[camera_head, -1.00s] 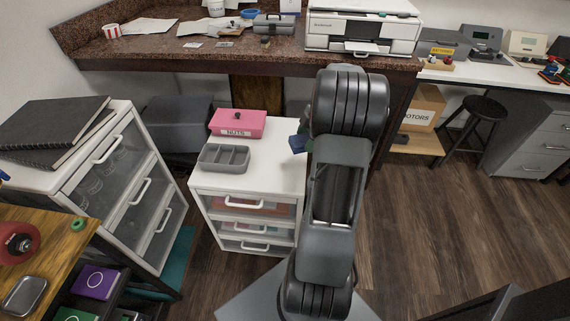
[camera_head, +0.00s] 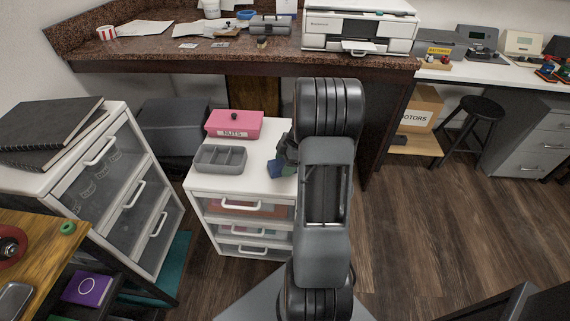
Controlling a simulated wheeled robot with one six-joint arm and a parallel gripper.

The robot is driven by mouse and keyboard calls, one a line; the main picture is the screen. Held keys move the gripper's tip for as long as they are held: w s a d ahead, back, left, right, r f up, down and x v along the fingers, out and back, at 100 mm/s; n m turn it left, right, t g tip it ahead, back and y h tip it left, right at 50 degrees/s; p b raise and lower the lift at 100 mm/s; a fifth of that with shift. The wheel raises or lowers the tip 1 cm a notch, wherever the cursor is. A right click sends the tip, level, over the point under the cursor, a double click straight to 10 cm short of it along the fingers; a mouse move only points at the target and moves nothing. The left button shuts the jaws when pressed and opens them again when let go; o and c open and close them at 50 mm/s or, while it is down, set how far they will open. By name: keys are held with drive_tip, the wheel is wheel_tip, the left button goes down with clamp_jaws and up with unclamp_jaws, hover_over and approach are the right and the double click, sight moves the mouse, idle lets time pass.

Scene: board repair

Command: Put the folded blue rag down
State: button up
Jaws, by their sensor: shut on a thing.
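The folded blue rag (camera_head: 276,168) shows as a small dark blue patch at the right part of the white drawer unit's top (camera_head: 262,152). My gripper (camera_head: 284,164) is shut on the rag, just left of my arm. The arm hides much of the gripper and part of the rag. The rag is at or just above the white top; I cannot tell whether it touches.
A grey divided tray (camera_head: 221,159) and a pink box labelled NUTS (camera_head: 234,124) stand on the left and back of the same top. A brown counter with a printer (camera_head: 360,27) is behind. A second drawer unit (camera_head: 130,190) is at left.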

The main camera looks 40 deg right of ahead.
drive_tip(key=shift+f, duration=0.15)
drive_tip(key=o, duration=0.9)
drive_tip(key=p+v, duration=0.2)
drive_tip(key=v, duration=1)
drive_tip(key=s+a+r+m+h, duration=0.1)
drive_tip(key=a+r+m, duration=0.15)
drive_tip(key=a, duration=0.55)
drive_tip(key=s+a+r+m+h, duration=0.1)
drive_tip(key=a+r+m+h, duration=0.1)
drive_tip(key=a+m, duration=0.35)
drive_tip(key=s+a+m+t+h, duration=0.1)
drive_tip(key=s+a+m, duration=0.4)
drive_tip(key=s+a, duration=0.3)
drive_tip(key=shift+a+m, duration=0.4)
drive_tip(key=shift+a, duration=1.4)
drive_tip(key=shift+s+p, duration=0.1)
drive_tip(key=shift+p, duration=0.25)
